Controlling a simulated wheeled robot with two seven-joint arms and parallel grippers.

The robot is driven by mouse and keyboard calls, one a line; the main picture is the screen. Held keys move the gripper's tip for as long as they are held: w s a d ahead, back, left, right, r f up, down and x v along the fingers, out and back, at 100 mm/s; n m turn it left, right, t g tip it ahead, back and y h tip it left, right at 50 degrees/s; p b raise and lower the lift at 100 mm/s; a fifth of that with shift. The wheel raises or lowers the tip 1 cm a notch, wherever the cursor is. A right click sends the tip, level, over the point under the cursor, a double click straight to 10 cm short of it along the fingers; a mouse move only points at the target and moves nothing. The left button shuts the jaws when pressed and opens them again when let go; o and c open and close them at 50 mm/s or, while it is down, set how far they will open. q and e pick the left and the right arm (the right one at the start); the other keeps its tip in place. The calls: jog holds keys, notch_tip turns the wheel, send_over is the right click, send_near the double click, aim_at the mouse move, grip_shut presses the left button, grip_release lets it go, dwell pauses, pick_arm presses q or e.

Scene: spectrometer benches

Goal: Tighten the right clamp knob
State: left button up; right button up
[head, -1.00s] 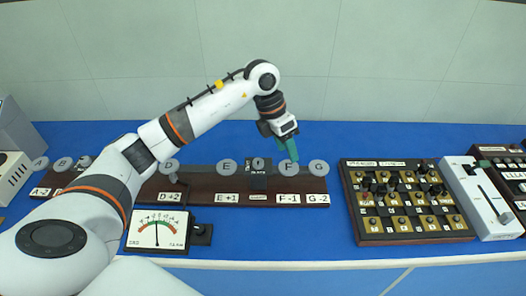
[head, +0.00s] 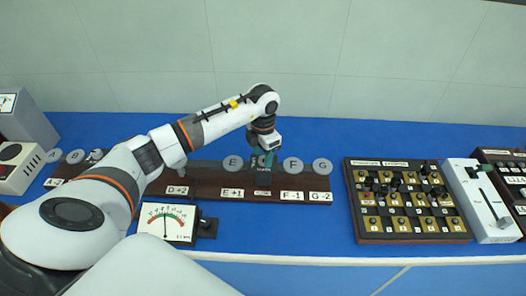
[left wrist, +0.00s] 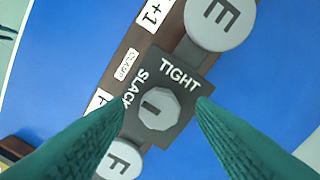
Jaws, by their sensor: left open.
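The right clamp knob (left wrist: 158,108) is a grey faceted knob with a short dark mark, on a dark square plate (left wrist: 183,125) lettered TIGHT and SLACK. The mark lies on the side toward SLACK. The plate sits between discs E (left wrist: 220,18) and F (left wrist: 122,160). My left gripper (left wrist: 162,100) is open, with one green finger on each side of the knob; I cannot tell whether they touch it. In the head view my left gripper (head: 266,158) is over the clamp and hides most of the knob. My right gripper is not in view.
The dark rail (head: 208,182) carries several lettered grey discs. A needle meter (head: 167,222) stands in front of it. A knob panel (head: 408,235) and a white slider box (head: 480,200) stand to the right. Blue bench is clear behind the rail.

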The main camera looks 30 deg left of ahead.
pick_arm(q)
jog(key=shift+f, duration=0.5)
jog(key=c, duration=1)
jog(key=shift+o, duration=0.2)
